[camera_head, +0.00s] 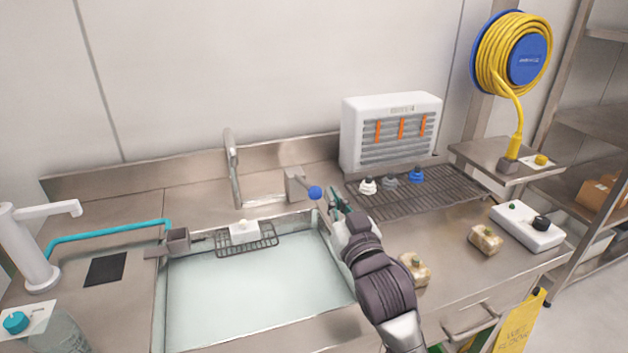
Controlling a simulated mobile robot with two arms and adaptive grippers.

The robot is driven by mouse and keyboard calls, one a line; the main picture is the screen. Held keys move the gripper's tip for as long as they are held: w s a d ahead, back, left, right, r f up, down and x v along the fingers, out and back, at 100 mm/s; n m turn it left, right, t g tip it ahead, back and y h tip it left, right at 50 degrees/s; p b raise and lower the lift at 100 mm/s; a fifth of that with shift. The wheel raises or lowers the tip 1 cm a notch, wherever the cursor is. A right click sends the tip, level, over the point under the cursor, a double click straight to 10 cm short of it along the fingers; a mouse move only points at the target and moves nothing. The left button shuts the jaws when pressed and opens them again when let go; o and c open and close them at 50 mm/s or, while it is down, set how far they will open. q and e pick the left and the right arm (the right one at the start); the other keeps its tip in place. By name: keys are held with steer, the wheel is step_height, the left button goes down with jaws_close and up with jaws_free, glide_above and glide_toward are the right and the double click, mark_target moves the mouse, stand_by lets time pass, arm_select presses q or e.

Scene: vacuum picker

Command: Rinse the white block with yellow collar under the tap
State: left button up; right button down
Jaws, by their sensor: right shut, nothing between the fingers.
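The white block with a faint yellow collar (244,229) sits on a small wire rack (262,243) at the back edge of the sink basin (215,293). The tap (233,168) stands just behind it, and I see no clear stream of water. A lever with a blue knob (315,192) projects from a grey housing (296,184) right of the tap. My right gripper (328,206) is shut and empty beside the blue knob, at the basin's back right corner; I cannot tell whether it touches the knob. My left gripper is out of view.
A dark wire rack (430,196) holds several small ribbed cups in front of a white vented unit (390,130). Tan blocks (487,240) lie on the right counter near a white control box (527,227). A white dispenser (28,250) and blue hose (110,230) stand left.

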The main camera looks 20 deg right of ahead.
steer(key=r+p, duration=0.2)
glide_above(317, 195)
steer(key=shift+d+f, duration=0.15)
steer(key=shift+f, duration=0.1)
step_height(317, 195, down, 3)
steer(key=shift+w+f, duration=0.1)
steer(key=shift+w, duration=0.05)
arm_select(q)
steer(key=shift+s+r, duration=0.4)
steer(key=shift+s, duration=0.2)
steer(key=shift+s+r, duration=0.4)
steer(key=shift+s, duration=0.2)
arm_select(e)
steer(key=shift+f, duration=0.45)
